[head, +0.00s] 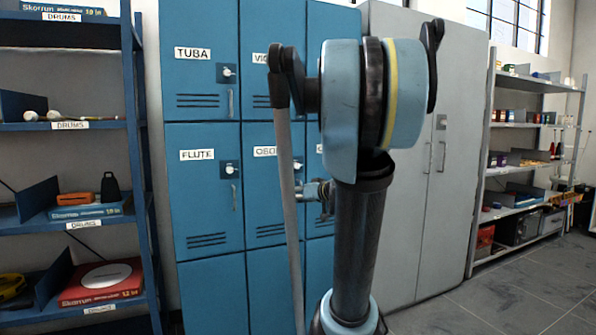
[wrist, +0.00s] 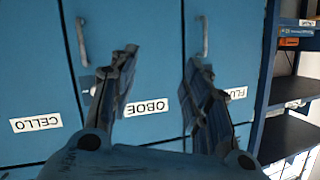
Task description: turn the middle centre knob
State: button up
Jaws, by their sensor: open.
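The middle centre door is the blue OBOE locker door (head: 265,200), in the middle row between FLUTE and a door mostly behind my arm. The wrist view is upside down and shows the OBOE label (wrist: 147,107). The door's white knob (wrist: 88,86) shows at the left, partly hidden behind my left finger. I cannot tell whether a finger touches the door.
The OBOE handle (wrist: 82,42) and FLUTE handle (wrist: 204,37) stick out near the fingers. The FLUTE knob (head: 230,169) is at the left. Shelving (head: 75,125) stands left, a grey cabinet (head: 450,150) right. The floor (head: 520,290) at the right is clear.

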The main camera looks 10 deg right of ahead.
aim_at(297, 166)
jog(key=w+d+r+m+t+h, duration=0.2)
jog(key=w+d+r+t, duration=0.35)
jog(key=w+d, duration=0.35)
jog(key=shift+g, duration=0.45)
jog(key=x, duration=1.6)
jog(key=shift+w+d+r, duration=0.1)
jog(key=shift+w+r, duration=0.15)
jog(key=shift+r, duration=0.15)
grip_shut()
